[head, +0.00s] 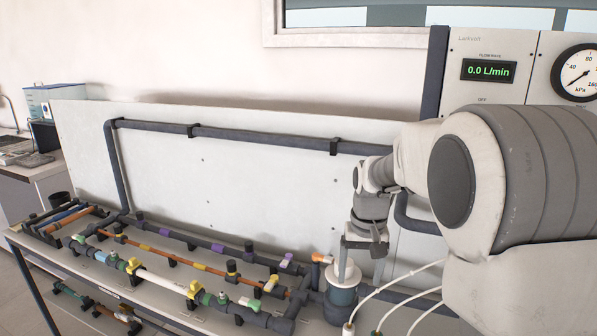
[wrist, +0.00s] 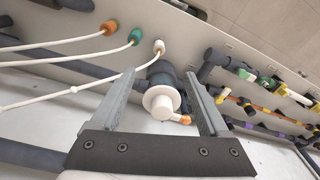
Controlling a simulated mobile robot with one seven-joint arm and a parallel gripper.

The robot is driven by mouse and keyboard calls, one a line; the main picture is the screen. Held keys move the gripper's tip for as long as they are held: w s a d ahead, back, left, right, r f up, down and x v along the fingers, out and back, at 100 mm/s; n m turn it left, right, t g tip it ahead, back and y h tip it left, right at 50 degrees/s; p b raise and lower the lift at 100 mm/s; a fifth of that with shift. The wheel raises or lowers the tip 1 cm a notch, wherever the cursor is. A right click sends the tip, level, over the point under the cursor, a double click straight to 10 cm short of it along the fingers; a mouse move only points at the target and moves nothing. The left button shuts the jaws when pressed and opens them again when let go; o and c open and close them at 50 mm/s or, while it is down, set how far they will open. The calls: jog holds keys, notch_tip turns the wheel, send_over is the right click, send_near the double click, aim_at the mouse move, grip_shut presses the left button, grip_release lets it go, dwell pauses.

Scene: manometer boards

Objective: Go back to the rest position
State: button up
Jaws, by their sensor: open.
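My gripper (head: 362,262) is open, pointing down over a cylindrical unit with a white cap (head: 343,274) and a dark body. In the wrist view my gripper (wrist: 165,92) has its two fingers spread wide. The white cap (wrist: 161,101) with an orange-tipped side outlet shows between them. I cannot tell whether the fingers touch it. My arm reaches in from the right in the head view and hides part of the board.
A bench holds several pipe runs with coloured valves (head: 193,289). A white back panel (head: 250,170) carries a dark pipe. White hoses (head: 385,290) run close beside my gripper. A display panel (head: 488,70) reads 0.0 L/min, with a pressure gauge (head: 577,73) beside it.

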jog(key=s+r+t+p, duration=0.2)
jog(key=s+r, duration=0.8)
jog(key=s, duration=0.1)
jog(key=s+r+n+t+p, duration=0.1)
jog(key=s+r+t, duration=0.1)
jog(key=s, duration=1.1)
jog(key=shift+s+r+t, duration=0.25)
jog(key=shift+s+t, duration=0.15)
